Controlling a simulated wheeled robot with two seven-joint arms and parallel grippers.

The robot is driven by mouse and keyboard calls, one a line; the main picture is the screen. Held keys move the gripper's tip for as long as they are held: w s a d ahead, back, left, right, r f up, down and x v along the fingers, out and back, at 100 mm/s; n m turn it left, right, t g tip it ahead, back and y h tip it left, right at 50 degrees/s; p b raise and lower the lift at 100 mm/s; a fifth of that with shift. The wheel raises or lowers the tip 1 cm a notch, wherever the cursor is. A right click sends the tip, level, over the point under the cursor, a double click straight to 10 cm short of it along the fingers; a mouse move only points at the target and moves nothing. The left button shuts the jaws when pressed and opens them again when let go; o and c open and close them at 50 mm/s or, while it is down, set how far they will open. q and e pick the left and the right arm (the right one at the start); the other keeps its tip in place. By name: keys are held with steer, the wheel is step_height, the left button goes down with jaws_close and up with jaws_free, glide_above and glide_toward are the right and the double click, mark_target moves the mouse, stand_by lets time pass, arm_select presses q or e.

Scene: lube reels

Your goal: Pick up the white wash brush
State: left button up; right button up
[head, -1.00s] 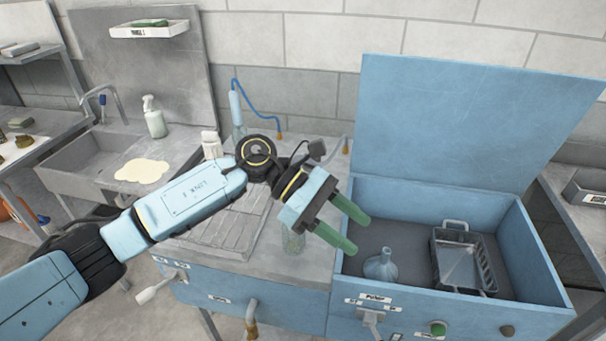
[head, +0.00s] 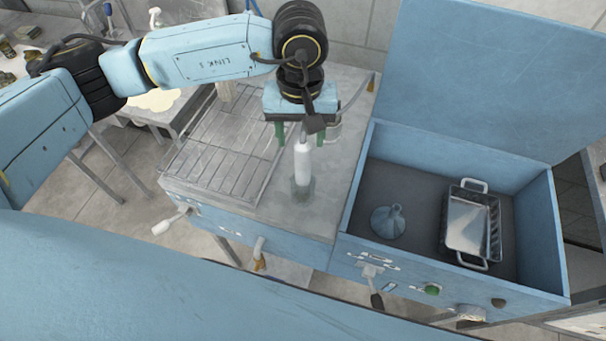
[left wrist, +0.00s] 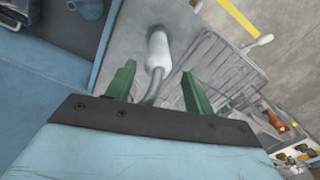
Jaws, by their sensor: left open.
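The white wash brush (head: 303,160) stands upright on the grey worktop, with a white body and a greyish lower part. In the left wrist view the white brush (left wrist: 158,48) and a thin grey curved piece show between the fingers. My left gripper (head: 305,137) is open, its green fingers to either side of the brush's upper part in the picture. I cannot tell whether they touch it. My left gripper (left wrist: 159,72) holds nothing that I can see. My right gripper is not in view.
A blue open-lidded box (head: 350,205) stands to the right, holding a blue-grey funnel (head: 388,222) and a metal basket (head: 496,235). A ribbed drain area (head: 225,150) lies left of the brush. A tap lever (head: 168,222) sticks out at the front.

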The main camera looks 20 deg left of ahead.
mark_target(303, 155)
arm_select(q)
steer(key=shift+s+f, duration=0.1)
steer(key=shift+f, duration=0.2)
steer(key=f, duration=0.1)
steer(key=f+p, duration=0.1)
steer(key=f, duration=0.1)
steer(key=f+p, duration=0.1)
steer(key=shift+s+d+f, duration=0.15)
steer(key=shift+s+d, duration=0.1)
steer(key=shift+d, duration=0.1)
steer(key=shift+f, duration=0.3)
jaws_close()
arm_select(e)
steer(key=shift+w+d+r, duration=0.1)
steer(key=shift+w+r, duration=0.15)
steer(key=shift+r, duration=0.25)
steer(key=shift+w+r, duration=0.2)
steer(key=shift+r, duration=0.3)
